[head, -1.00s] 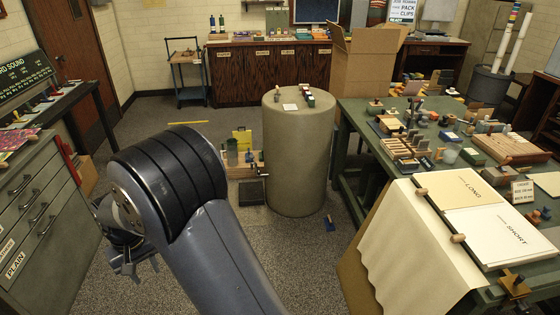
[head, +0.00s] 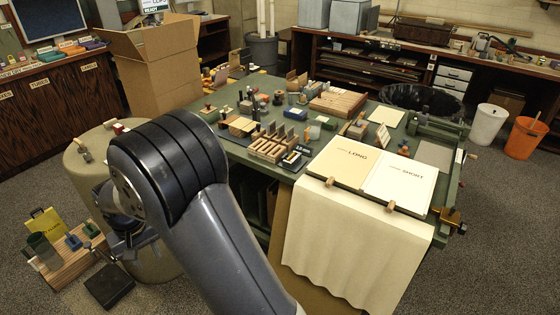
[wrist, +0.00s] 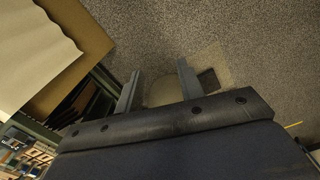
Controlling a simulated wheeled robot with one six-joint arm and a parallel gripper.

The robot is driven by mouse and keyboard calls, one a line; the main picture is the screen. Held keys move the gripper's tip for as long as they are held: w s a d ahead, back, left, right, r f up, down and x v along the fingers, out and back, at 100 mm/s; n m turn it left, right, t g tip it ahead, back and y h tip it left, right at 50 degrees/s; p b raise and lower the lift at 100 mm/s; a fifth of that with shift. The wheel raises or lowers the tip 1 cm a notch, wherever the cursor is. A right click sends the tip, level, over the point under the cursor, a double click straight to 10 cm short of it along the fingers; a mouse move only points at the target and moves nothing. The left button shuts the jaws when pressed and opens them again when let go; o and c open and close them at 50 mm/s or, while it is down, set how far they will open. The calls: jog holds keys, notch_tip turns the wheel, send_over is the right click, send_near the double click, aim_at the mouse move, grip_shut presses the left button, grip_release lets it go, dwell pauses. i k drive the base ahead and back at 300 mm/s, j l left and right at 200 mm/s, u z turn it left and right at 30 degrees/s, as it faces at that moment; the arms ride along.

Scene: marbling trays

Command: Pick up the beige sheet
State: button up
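Several pale sheets show in the head view. A beige page marked LONG (head: 345,161) lies beside a white page marked SHORT (head: 405,184) on a board at the bench's front. A small cream sheet (head: 387,116) lies flat farther back on the bench. A large cream sheet (head: 350,245) hangs over the front edge; it also shows in the wrist view (wrist: 30,50). I cannot tell for certain which one is the beige sheet. My gripper (wrist: 158,86) is open and empty above the floor, left of the bench. In the head view my arm mostly hides it.
The green bench (head: 245,156) holds blocks, stamps and a slotted wooden rack (head: 268,149). A round drum (head: 88,170) stands at left, with a wooden caddy (head: 70,262) by it. A cardboard box (head: 160,65) stands behind. Floor is open at right, before white and orange bins (head: 525,138).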

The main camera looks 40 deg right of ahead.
aim_at(345, 162)
jog(key=i+z, duration=0.15)
jog(key=z, duration=0.3)
jog(key=i+z, duration=0.15)
jog(key=z, duration=0.3)
jog(key=i+z, duration=0.15)
jog(key=z, duration=0.3)
jog(key=i+j+z, duration=0.1)
jog(key=z, duration=0.4)
jog(key=i+j+z, duration=0.1)
jog(key=z, duration=0.2)
jog(key=i+j+z, duration=0.15)
jog(key=z, duration=0.15)
jog(key=i, duration=0.1)
